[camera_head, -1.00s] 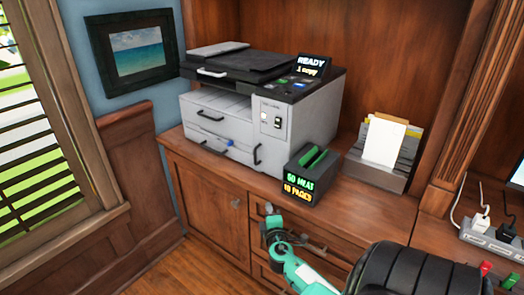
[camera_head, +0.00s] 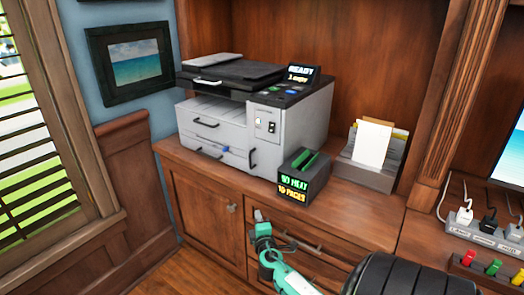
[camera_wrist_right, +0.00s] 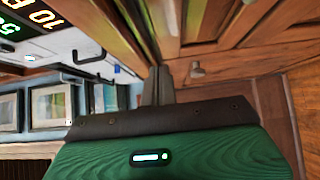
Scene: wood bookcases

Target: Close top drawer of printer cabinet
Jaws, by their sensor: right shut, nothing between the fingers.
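The printer cabinet (camera_head: 190,190) is wooden and stands under the printer. Its door with a round knob (camera_head: 231,208) is on the left. Its top drawer (camera_head: 325,262), with a bar handle (camera_head: 300,245), is on the right, partly hidden by my right arm. I cannot tell clearly whether this drawer stands out from the front. My right gripper (camera_head: 258,215) is shut and empty, in front of the cabinet between the knob and the drawer handle. Its fingertips show in the right wrist view (camera_wrist_right: 157,85), with the cabinet knob (camera_wrist_right: 197,70) beyond. My left gripper is out of view.
The printer (camera_head: 245,120), a dark box with lit text (camera_head: 303,185) and a paper holder (camera_head: 365,175) stand on the cabinet top. A power strip (camera_head: 485,235) is at the right. A window is at the left. Some floor shows at the lower left.

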